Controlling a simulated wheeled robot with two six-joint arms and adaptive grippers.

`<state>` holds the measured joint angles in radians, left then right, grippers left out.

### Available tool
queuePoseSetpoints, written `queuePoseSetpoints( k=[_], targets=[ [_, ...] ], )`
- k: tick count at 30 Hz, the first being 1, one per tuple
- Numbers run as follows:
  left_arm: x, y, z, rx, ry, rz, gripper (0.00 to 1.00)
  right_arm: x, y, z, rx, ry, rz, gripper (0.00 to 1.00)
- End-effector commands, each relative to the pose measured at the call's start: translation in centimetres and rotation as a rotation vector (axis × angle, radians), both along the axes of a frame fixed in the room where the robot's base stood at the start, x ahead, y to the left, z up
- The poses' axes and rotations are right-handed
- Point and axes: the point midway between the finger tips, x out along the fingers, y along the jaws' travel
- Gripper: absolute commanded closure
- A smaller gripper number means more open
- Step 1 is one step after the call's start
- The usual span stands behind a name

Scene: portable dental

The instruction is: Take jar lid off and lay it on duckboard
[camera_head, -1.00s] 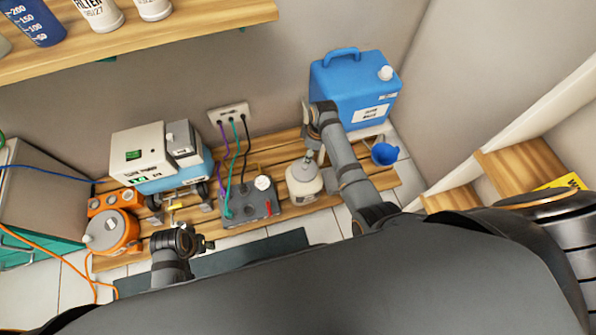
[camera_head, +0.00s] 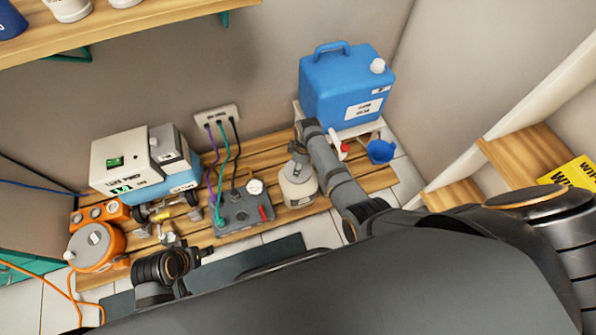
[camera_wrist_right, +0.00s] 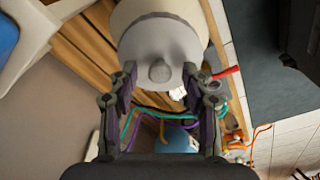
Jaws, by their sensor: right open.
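A cream jar (camera_head: 298,190) with a grey lid stands on the wooden slatted duckboard (camera_head: 375,180), right of the grey box. In the right wrist view, the round grey lid (camera_wrist_right: 152,42) with its small knob (camera_wrist_right: 160,71) sits on the jar. My right gripper (camera_wrist_right: 159,77) is open and empty, its fingers spread either side of the knob; I cannot tell whether they touch the lid. In the head view my right gripper (camera_head: 299,150) is above the jar and partly hides its lid. My left gripper (camera_head: 205,252) is low at the front, its jaws too small to read.
A grey box (camera_head: 243,212) with cables stands left of the jar. A blue jug (camera_head: 345,90) and blue funnel (camera_head: 381,150) are behind and right. An orange pot (camera_head: 97,245) and a white-and-blue machine (camera_head: 130,165) stand at the left. Bare slats show right of the jar.

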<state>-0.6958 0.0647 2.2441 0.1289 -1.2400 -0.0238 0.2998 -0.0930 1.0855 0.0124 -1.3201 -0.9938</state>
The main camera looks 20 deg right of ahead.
Motion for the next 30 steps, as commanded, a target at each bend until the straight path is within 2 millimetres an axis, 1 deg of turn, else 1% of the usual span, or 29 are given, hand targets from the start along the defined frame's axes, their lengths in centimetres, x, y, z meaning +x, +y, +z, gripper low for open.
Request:
queuePoseSetpoints(
  k=[2, 12, 13, 20, 24, 26, 27, 30],
  targets=[
    [0.0, 0.0, 0.1, 0.000, 0.000, 0.000, 0.63, 0.0, 0.0, 0.1, 0.000, 0.000, 0.000, 0.51],
    [0.0, 0.0, 0.0, 0.001, 0.001, 0.000, 0.63, 0.0, 0.0, 0.1, 0.000, 0.000, 0.000, 0.97],
    [0.0, 0.0, 0.0, 0.001, 0.001, 0.000, 0.63, 0.0, 0.0, 0.1, 0.000, 0.000, 0.000, 0.99],
    [0.0, 0.0, 0.0, 0.001, 0.002, 0.000, 0.63, 0.0, 0.0, 0.1, 0.000, 0.000, 0.000, 0.99],
    [-0.2, 0.1, 0.4, 0.004, 0.012, 0.000, 0.63, 0.0, 0.0, 0.5, 0.001, 0.001, -0.001, 0.99],
    [-0.2, 0.2, 1.0, 0.009, 0.030, -0.002, 0.63, 0.0, 0.0, 0.9, 0.000, 0.000, -0.001, 0.99],
    [0.0, 0.3, 1.6, 0.016, 0.042, -0.002, 0.63, 0.0, 0.0, 1.3, 0.000, 0.000, -0.002, 0.99],
    [-0.3, 0.8, 3.2, 0.037, 0.096, -0.003, 0.63, 0.0, 0.0, 2.6, 0.000, 0.000, -0.004, 0.99]
  ],
)
